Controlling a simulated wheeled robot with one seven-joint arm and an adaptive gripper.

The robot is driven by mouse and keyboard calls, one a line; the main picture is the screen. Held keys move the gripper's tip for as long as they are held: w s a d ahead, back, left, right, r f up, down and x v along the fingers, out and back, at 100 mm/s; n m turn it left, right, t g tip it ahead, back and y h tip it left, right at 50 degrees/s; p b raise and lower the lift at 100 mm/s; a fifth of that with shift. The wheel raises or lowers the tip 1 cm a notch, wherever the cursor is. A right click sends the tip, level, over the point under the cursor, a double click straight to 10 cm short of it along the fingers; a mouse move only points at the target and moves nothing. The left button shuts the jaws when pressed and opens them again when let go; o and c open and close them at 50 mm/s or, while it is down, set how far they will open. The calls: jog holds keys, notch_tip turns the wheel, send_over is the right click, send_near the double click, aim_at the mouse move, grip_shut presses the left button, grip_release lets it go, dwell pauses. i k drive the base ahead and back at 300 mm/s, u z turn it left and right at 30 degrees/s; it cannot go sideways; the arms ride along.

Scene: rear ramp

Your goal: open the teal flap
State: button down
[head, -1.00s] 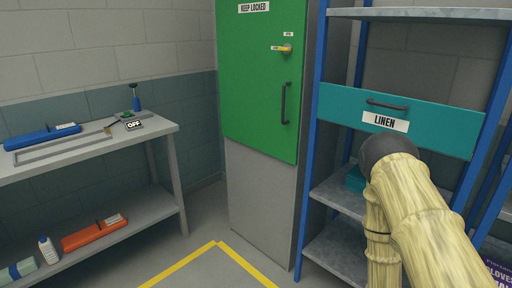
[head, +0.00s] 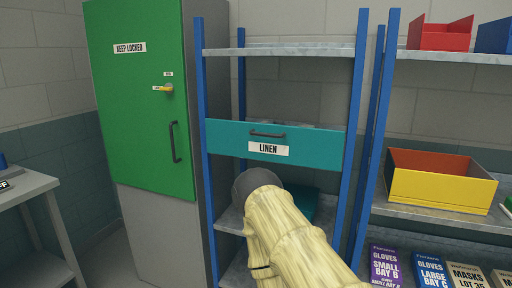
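The teal flap (head: 225,139) spans the blue-posted shelf unit in the middle of the head view. It hangs upright and looks closed, with a dark bar handle (head: 267,135) near its top and a "LINEN" label (head: 268,149) below. My arm, in a pale yellow cover, rises from the bottom and ends in a dark rounded part just below the flap's lower edge. My gripper's fingers do not show. A teal item (head: 304,203) is partly visible on the shelf below, behind my arm.
A green "KEEP LOCKED" door (head: 135,95) with a handle stands to the left. At right, shelves hold a yellow open box (head: 437,190), a red bin (head: 441,34) and several labelled boxes (head: 430,270). A grey table (head: 35,185) is at far left.

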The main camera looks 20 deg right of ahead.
aim_at(308, 147)
jog(key=z, duration=2.35)
jog(key=i, duration=1.05)
jog(key=u, duration=1.95)
